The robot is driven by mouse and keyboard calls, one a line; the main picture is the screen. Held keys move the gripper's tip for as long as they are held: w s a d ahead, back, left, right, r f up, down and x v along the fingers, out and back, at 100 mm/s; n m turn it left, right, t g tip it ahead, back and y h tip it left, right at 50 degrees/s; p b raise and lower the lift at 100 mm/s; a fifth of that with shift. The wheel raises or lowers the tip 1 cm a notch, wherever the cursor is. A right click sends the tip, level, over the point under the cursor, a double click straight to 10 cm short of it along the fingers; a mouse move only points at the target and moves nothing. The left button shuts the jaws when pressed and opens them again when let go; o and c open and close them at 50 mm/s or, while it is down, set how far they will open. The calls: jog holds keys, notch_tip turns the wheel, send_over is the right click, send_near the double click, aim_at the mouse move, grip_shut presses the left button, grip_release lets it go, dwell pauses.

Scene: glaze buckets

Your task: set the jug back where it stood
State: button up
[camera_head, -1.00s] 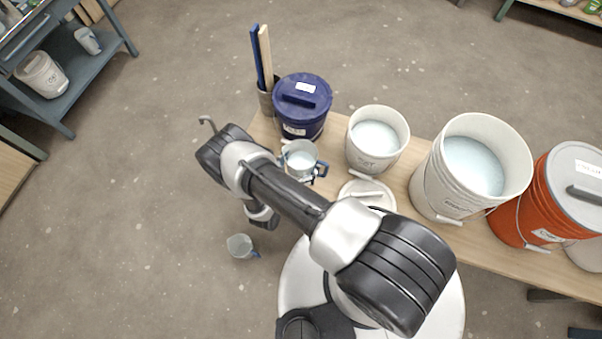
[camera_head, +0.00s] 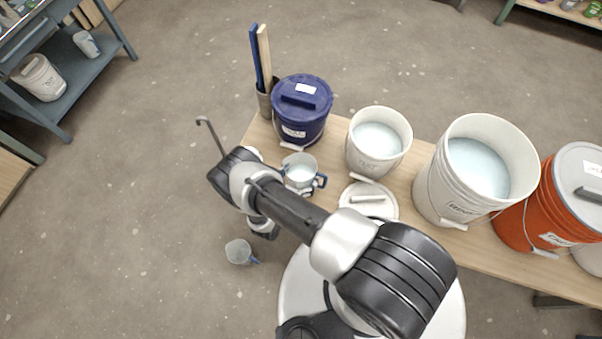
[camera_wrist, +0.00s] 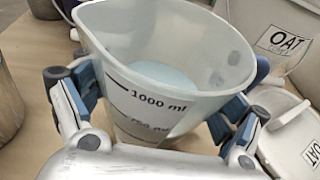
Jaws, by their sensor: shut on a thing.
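The jug (camera_head: 299,168) is a clear, pale measuring jug with pale liquid inside. In the wrist view the jug (camera_wrist: 150,95) is upright, with 1000 ml markings facing me. My gripper (camera_wrist: 157,105) is shut on it, with blue-padded fingers on both sides. In the head view the gripper (camera_head: 303,180) is partly hidden by my arm and the jug. The jug is over the wooden bench (camera_head: 425,172), left of the open oat bucket (camera_head: 372,160) and its lid (camera_head: 382,208). I cannot tell whether its base touches the bench.
A dark blue lidded bucket (camera_head: 302,112) and a can of sticks (camera_head: 266,103) stand behind the jug. A larger white bucket (camera_head: 440,190) and an orange bucket (camera_head: 540,205) stand right. A grey hooked rod (camera_head: 208,133) shows beyond my arm. A small cup (camera_head: 238,252) appears lower left.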

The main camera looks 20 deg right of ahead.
jog(key=o, duration=1.7)
jog(key=shift+f, duration=0.1)
jog(key=shift+c, duration=0.2)
jog(key=shift+s+a+r, duration=0.2)
jog(key=shift+a+r, duration=0.05)
jog(key=shift+r, duration=0.05)
jog(key=p+v, duration=0.3)
jog(key=v, duration=0.8)
jog(key=w+r+m+g+h, duration=0.1)
jog(key=w+r+m+g, duration=0.25)
jog(key=r, duration=0.45)
jog(key=w+r+m+g+h, duration=0.15)
jog(key=r+m, duration=0.25)
jog(key=r, duration=0.5)
jog(key=d+r+m+g+y, duration=0.3)
jog(key=r+m+g, duration=0.3)
jog(key=r, duration=1)
jog(key=s+d+r+m+y, duration=0.2)
jog(key=s+d+r+m, duration=0.15)
jog(key=r, duration=0.35)
jog(key=s+d+r+m+y, duration=0.25)
jog(key=s+r+m, duration=0.2)
jog(key=r, duration=0.35)
jog(key=s+a+r+m+t+y, duration=0.1)
jog(key=s+r+m+t+y, duration=0.4)
jog(key=s, duration=0.5)
notch_tip(320, 180, up, 3)
jog(key=shift+s+f+m, duration=0.1)
jog(key=shift+s+m, duration=0.1)
jog(key=shift+m, duration=0.25)
